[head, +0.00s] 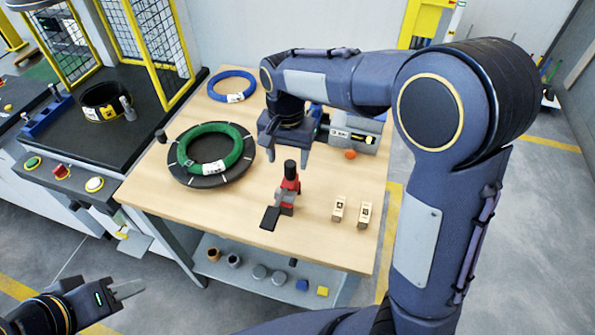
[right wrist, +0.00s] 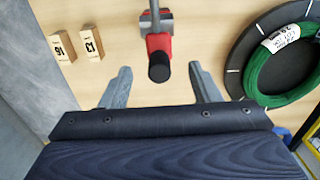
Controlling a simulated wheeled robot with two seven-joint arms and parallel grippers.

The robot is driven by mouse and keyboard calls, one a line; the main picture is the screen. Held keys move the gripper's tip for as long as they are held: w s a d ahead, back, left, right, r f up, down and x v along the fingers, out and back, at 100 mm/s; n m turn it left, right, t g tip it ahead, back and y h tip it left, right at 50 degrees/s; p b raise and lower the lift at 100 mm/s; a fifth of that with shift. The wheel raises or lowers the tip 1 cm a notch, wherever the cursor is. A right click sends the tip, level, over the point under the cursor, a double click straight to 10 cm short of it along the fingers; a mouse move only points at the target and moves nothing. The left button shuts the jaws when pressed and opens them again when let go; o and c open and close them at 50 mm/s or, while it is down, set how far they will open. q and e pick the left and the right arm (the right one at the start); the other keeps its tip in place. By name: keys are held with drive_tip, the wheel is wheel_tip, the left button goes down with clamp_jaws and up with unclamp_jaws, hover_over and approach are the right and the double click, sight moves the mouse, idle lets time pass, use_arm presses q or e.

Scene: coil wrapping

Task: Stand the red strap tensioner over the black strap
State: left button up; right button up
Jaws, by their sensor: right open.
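The red strap tensioner (head: 289,186) stands upright on the wooden table, with a black knob on top and a flat dark plate at its foot. It also shows in the right wrist view (right wrist: 158,45). My right gripper (head: 288,152) is open and empty, just behind and above the tensioner. In the right wrist view its fingertips (right wrist: 159,70) lie either side of the black knob, apart from it. My left gripper (head: 125,291) is at the lower left, away from the table; its opening is unclear. I cannot make out a separate black strap; a black coil (head: 103,102) sits on the machine bed.
A green coil (head: 215,150) lies on a dark round plate left of the tensioner. A blue coil (head: 232,86) lies at the back. Two numbered wooden blocks (head: 338,208) stand at the right. An orange ball (head: 350,154) is near a grey device (head: 350,133).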

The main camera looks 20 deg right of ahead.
sight(289, 180)
wheel_tip(289, 180, down, 8)
drive_tip(key=shift+r+p, duration=0.1)
drive_tip(key=shift+p, duration=0.35)
drive_tip(key=shift+c, duration=0.2)
drive_tip(key=shift+r, duration=0.1)
clamp_jaws()
